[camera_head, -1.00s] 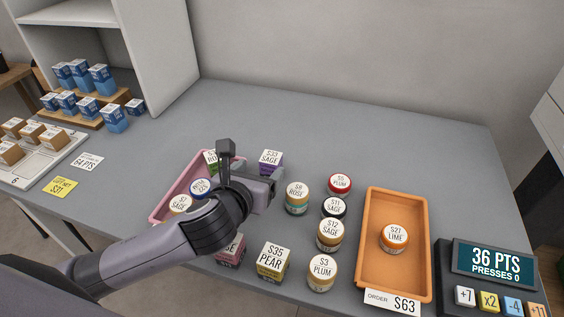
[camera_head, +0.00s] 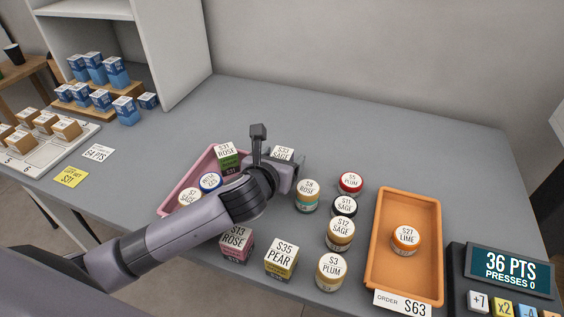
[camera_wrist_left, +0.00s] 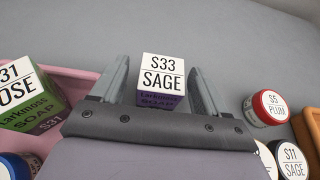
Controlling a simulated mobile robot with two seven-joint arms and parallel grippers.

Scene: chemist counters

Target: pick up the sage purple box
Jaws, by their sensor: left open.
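The sage purple box (camera_wrist_left: 161,82) has a white top reading "S33 SAGE" and a purple front. In the left wrist view it stands between the two fingers of my left gripper (camera_wrist_left: 160,88), which is open, with a finger on each side. In the head view only the top of the sage purple box (camera_head: 283,152) shows; my left gripper (camera_head: 284,176) hides most of the rest. My right gripper is in neither view.
The pink tray (camera_head: 172,197) with jars and a green rose box (camera_head: 227,154) is just left of the gripper. A rose jar (camera_head: 307,195) stands close on the right. An orange tray (camera_head: 377,273) holds a lime jar (camera_head: 405,238). The counter behind is clear.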

